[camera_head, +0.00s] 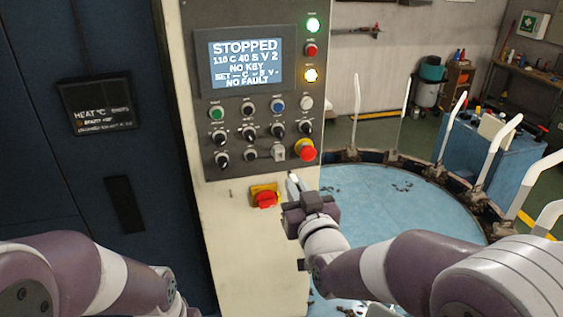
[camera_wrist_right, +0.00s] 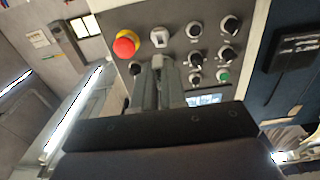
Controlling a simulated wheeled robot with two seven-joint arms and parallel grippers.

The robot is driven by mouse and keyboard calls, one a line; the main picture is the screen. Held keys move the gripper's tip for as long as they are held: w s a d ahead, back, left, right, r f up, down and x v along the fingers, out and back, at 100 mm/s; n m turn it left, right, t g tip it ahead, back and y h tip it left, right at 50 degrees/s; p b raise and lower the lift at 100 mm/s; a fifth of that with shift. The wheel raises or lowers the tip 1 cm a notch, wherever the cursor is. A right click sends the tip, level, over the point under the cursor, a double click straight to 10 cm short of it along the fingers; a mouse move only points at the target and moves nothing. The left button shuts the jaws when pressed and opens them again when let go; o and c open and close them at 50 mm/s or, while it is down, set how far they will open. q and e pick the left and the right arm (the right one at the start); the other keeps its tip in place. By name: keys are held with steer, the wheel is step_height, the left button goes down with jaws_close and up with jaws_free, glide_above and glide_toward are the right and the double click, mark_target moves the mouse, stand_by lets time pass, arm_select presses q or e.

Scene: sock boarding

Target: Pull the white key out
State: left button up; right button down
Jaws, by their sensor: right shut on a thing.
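The control panel (camera_head: 252,80) stands in front of me, and its display (camera_head: 245,60) reads STOPPED and NO KEY. The pale key switch (camera_head: 278,152) is in the panel's bottom row, left of the red stop button (camera_head: 306,150). My right gripper (camera_head: 293,180) is just below and in front of it. In the right wrist view, my right gripper (camera_wrist_right: 157,72) is shut on a small pale piece, the white key (camera_wrist_right: 157,61), mostly hidden by the fingers. The key switch (camera_wrist_right: 158,38) shows beyond the fingertips, seemingly apart from the key. My left gripper is out of view.
A red rotary switch on a yellow plate (camera_head: 265,196) is left of my right gripper. Knobs and buttons crowd the panel. A round blue table (camera_head: 385,205) with upright white forms (camera_head: 452,120) stands to the right. A dark cabinet (camera_head: 95,180) is at left.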

steer(key=p+v, duration=0.8)
steer(key=v, duration=0.7)
steer(key=shift+s, duration=0.2)
steer(key=shift+d, duration=0.1)
